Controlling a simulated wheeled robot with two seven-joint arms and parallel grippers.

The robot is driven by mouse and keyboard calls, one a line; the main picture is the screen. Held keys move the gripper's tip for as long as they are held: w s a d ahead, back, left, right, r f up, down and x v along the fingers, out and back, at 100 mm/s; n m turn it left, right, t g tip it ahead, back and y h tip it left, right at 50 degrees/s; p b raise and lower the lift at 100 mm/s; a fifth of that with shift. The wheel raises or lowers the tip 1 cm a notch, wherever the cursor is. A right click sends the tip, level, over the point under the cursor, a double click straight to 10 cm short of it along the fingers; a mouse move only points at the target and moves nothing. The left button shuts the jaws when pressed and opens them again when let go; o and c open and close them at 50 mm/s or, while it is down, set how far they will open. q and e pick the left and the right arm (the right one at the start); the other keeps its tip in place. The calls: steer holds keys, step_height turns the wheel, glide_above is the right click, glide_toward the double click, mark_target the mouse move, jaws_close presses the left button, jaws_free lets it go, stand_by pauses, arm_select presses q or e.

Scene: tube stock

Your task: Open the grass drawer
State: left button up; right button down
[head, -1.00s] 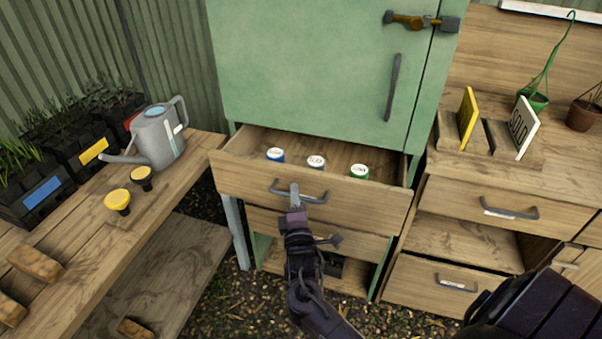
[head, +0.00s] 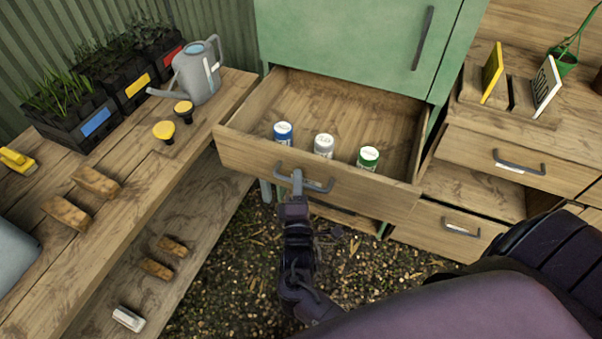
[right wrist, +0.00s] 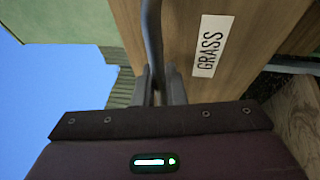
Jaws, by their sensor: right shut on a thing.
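The grass drawer (head: 235,154) under the green cabinet stands pulled well out, its wooden inside showing. Its front bears a grey bar handle (head: 319,187). In the right wrist view the drawer front (right wrist: 185,20) carries a white label (right wrist: 211,46) reading GRASS, beside the handle (right wrist: 152,35). My right gripper (head: 297,178) is shut on the handle; its fingers (right wrist: 160,88) sit either side of the bar in the right wrist view. Three small tins stand inside near the front: blue (head: 283,133), white (head: 324,146) and green (head: 368,158). My left gripper is not in view.
A bench (head: 140,185) on the left holds a watering can (head: 198,75), plant crates (head: 85,122) and wooden blocks. On the right, a wooden unit has other handled drawers (head: 520,165) and upright signs on top. Gravel floor (head: 240,260) lies open below the drawer.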

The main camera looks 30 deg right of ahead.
steer(key=c, duration=1.5)
jaws_free()
steer(key=b+v, duration=0.1)
steer(key=v, duration=0.7)
steer(key=shift+w+d, duration=0.1)
